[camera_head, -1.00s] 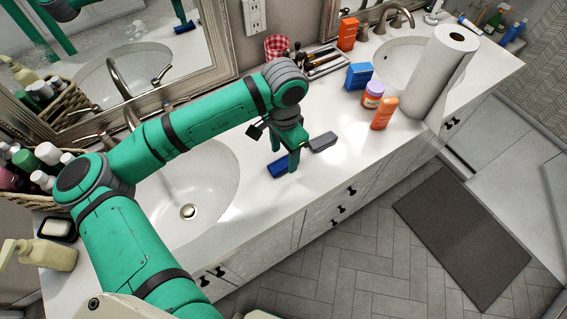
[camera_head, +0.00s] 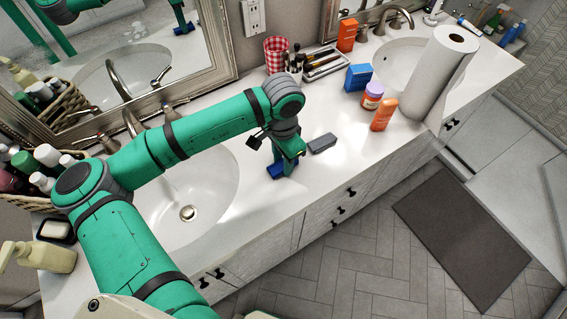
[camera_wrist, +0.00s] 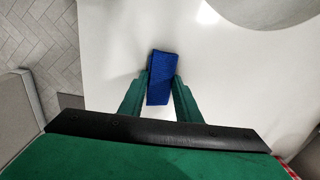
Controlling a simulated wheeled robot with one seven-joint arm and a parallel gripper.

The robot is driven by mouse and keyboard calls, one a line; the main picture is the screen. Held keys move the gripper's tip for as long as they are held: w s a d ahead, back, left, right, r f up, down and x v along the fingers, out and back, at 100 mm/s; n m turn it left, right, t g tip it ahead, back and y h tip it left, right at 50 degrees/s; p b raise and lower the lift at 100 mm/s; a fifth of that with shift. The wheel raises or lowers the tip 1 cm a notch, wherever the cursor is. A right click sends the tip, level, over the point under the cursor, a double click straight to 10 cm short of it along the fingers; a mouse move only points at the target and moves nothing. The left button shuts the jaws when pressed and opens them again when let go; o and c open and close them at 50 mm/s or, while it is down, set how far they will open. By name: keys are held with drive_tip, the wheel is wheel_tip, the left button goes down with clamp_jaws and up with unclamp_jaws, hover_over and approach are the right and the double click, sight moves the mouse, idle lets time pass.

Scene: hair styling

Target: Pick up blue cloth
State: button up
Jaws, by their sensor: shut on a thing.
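The blue cloth (camera_wrist: 162,76) is a small folded block between my two green fingers in the wrist view. In the head view the cloth (camera_head: 276,170) shows at the fingertips, just over the white counter, partly hidden by a finger. My gripper (camera_head: 284,168) points down beside the sink, and its fingers (camera_wrist: 160,88) are shut on the cloth's sides. I cannot tell whether the cloth still touches the counter.
A grey block (camera_head: 322,143) lies on the counter just right of my gripper. The sink basin (camera_head: 200,190) is to the left. Orange and blue boxes (camera_head: 359,77), a jar (camera_head: 372,95) and a paper towel roll (camera_head: 440,70) stand farther right.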

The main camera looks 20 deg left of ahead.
drive_tip(key=shift+r, duration=0.4)
wheel_tip(320, 180, up, 2)
drive_tip(key=s+d+r, duration=0.5)
drive_tip(key=s+r, duration=0.5)
drive_tip(key=s, duration=0.3)
drive_tip(key=shift+d, duration=0.2)
drive_tip(key=shift+r, duration=0.1)
